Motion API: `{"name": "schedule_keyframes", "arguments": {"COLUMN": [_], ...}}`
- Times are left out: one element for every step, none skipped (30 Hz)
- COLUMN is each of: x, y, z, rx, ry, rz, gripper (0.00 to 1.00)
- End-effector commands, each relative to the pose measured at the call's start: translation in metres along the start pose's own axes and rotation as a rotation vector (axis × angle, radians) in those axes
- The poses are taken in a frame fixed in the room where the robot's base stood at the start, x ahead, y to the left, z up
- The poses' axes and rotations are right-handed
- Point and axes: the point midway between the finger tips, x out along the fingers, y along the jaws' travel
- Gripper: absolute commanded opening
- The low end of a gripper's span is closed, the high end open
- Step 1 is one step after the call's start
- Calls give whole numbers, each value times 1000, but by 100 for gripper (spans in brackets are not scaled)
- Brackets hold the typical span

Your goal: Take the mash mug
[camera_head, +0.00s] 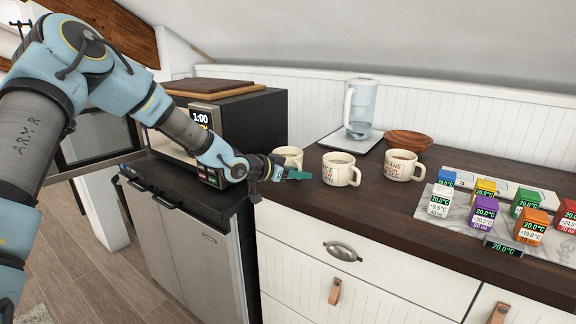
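Three cream mugs stand on the dark wooden counter. The left mug (289,154) is partly hidden behind my gripper. The middle mug (337,171) has dark and red lettering, only partly readable, and its handle points right. The right mug (400,166) has dark lettering above red lettering, seemingly ending in "SH", with its handle on the right. I cannot tell for sure which one says mash. My gripper (297,174) has teal fingertips and reaches in from the left, just in front of the left mug and left of the middle one. Its finger gap does not show clearly.
A microwave (245,122) with a wooden board (208,86) on top stands left. A water pitcher (360,110) and brown bowl (408,141) are behind the mugs. Several coloured labelled blocks stand on a marble board (455,216) at right. Counter in front of the mugs is clear.

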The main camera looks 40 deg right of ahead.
Motion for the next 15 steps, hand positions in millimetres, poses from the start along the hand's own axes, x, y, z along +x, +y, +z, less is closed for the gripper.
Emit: {"name": "schedule_keyframes", "arguments": {"x": [1, 2, 1, 1, 1, 1, 1, 1, 1, 1, 1, 1, 1, 1, 1], "y": [0, 0, 0, 0, 0, 0, 0, 0, 0, 0, 0, 0, 0, 0, 0], "z": [0, 0, 0, 0, 0, 0, 0, 0, 0, 0, 0, 0, 0, 0, 0], "rx": [0, 0, 0, 0, 0, 0, 0, 0, 0, 0, 0, 0, 0, 0, 0], "ry": [-1, -1, 0, 0, 0, 0, 0, 0, 0, 0, 0, 0, 0, 0, 0], "rz": [0, 0, 0, 0, 0, 0, 0, 0, 0, 0, 0, 0, 0, 0, 0], "gripper": [30, 30, 30, 30, 30, 30, 27, 24, 20, 16, 13, 8, 5, 2, 0]}}
